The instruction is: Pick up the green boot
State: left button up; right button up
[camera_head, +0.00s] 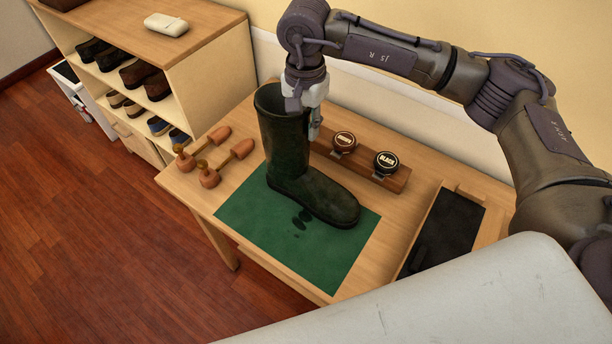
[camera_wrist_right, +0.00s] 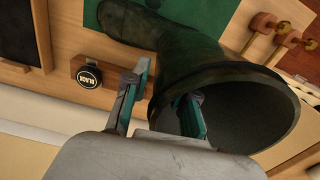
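The dark green boot (camera_head: 284,146) stands upright on a green mat (camera_head: 262,222), toe toward the lower right. My right gripper (camera_head: 305,116) is at the top of the boot's shaft, pointing down. In the right wrist view, the boot (camera_wrist_right: 195,55) shows its wide opening. There my right gripper (camera_wrist_right: 160,104) is open and straddles the shaft wall: one finger is inside the opening, the other outside. A gap shows between the outer finger and the wall. My left gripper is not in view.
Two polish tins, one brown (camera_head: 344,141) and one black (camera_head: 386,162), sit on a wooden holder right of the boot. Wooden shoe trees (camera_head: 215,162) lie left. A dark tray (camera_head: 446,235) is at the right. A shoe shelf (camera_head: 190,70) stands behind left.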

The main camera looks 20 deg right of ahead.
grip_shut()
jog(key=shift+w+r, duration=0.1)
jog(key=shift+r, duration=0.05)
